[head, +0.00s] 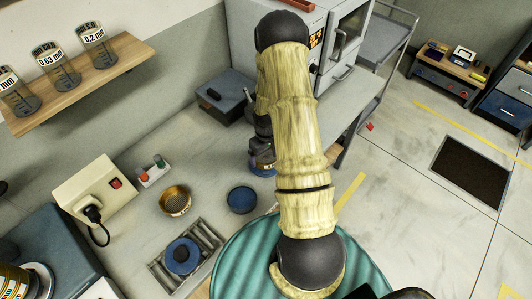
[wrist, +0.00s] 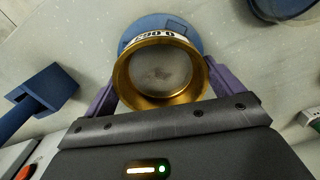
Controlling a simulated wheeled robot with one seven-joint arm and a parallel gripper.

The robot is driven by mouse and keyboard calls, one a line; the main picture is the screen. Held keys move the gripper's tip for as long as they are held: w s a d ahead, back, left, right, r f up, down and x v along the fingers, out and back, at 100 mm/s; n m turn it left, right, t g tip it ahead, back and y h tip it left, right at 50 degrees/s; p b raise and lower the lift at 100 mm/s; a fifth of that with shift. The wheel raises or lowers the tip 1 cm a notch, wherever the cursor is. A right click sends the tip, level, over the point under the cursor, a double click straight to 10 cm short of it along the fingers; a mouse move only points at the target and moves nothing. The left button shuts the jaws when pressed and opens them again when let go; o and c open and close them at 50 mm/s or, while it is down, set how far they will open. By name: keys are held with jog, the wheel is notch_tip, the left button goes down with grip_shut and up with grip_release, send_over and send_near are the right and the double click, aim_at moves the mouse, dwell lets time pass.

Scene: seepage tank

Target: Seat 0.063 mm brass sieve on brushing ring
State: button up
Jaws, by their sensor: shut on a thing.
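The brass sieve labelled 0.063 (wrist: 122,76) is held between the purple fingers of my gripper (wrist: 160,88), which is shut on it. In the wrist view I look into its round mesh. A blue round piece (wrist: 160,22), possibly the brushing ring, shows behind and past the sieve's far rim; I cannot tell whether they touch. In the head view my arm partly hides my gripper (head: 262,150), with a bit of blue (head: 262,170) just under it. Contact there is hidden.
A second brass sieve (head: 175,200) and a blue round dish (head: 242,200) stand on the bench. A blue round piece (head: 182,256) lies on a slatted rack (head: 208,236). A blue scoop-like tool (wrist: 42,95) lies left in the wrist view. Jars stand on a wall shelf (head: 125,60).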

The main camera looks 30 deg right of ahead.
jog(key=shift+f+b, duration=0.6)
jog(key=shift+f, duration=0.2)
jog(key=o, duration=0.7)
jog(key=shift+o, duration=0.2)
jog(key=shift+r, duration=0.1)
notch_tip(320, 180, up, 17)
jog(key=b, duration=0.2)
jog(key=shift+r+b, duration=0.15)
jog(key=shift+b, duration=0.2)
jog(key=shift+a, duration=0.1)
